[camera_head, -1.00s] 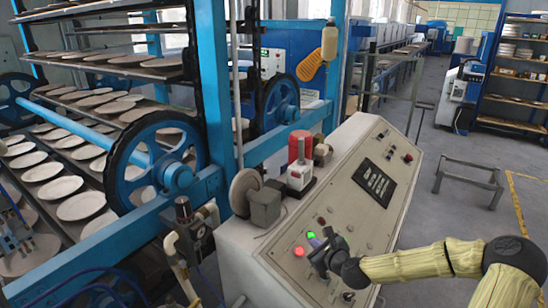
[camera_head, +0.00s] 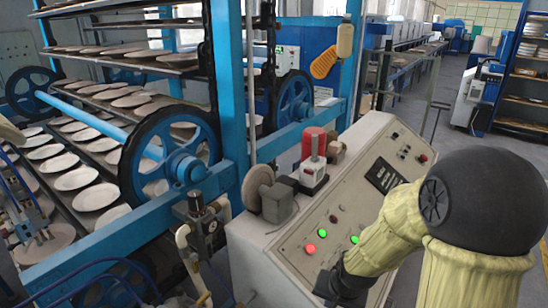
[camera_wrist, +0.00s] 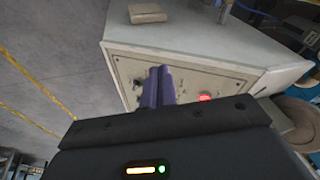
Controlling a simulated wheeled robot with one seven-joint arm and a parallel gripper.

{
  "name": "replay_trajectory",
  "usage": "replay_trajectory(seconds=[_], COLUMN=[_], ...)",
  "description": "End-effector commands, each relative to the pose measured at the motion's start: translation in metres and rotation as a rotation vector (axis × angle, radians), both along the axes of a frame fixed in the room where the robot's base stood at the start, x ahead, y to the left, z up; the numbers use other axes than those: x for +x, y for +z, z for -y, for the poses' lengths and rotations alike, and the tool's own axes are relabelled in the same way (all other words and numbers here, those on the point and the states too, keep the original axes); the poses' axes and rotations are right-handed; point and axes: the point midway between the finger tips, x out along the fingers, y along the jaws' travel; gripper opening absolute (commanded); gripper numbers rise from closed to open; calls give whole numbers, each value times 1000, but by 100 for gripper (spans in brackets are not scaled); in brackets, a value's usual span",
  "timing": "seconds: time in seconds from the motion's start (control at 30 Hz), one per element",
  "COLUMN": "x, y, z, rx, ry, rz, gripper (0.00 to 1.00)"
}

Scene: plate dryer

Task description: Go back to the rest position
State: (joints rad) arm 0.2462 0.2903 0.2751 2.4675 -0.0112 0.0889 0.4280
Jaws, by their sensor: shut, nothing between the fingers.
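My gripper (camera_head: 332,286) is low in the head view, at the front face of the control console (camera_head: 285,245), partly hidden behind my forearm. In the wrist view, its dark fingers (camera_wrist: 158,86) are together with nothing between them, in front of a panel (camera_wrist: 190,75) with a red light (camera_wrist: 205,98). On the console in the head view, a red light (camera_head: 310,248) and two green lights (camera_head: 322,233) (camera_head: 355,239) are lit. My gripper is apart from these buttons. My arm bends up at the right and covers the console's right end.
The plate dryer with blue wheels (camera_head: 175,160) and racks of plates (camera_head: 95,190) stands at the left. A red and white device (camera_head: 313,165) sits on the console's back edge. Open floor (camera_head: 440,130) lies at the right, with a shelf (camera_head: 525,95) beyond.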

Motion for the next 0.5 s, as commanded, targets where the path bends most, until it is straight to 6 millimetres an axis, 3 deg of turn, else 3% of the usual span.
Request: replay_trajectory(seconds=[0.1, 0.3, 0.5], x=[-26, -64, -73], y=[23, 49, 53], z=[6, 13, 14], rx=[-95, -176, -187], ry=[150, 343, 392], rz=[-15, -46, -58], gripper=[0, 0, 0])
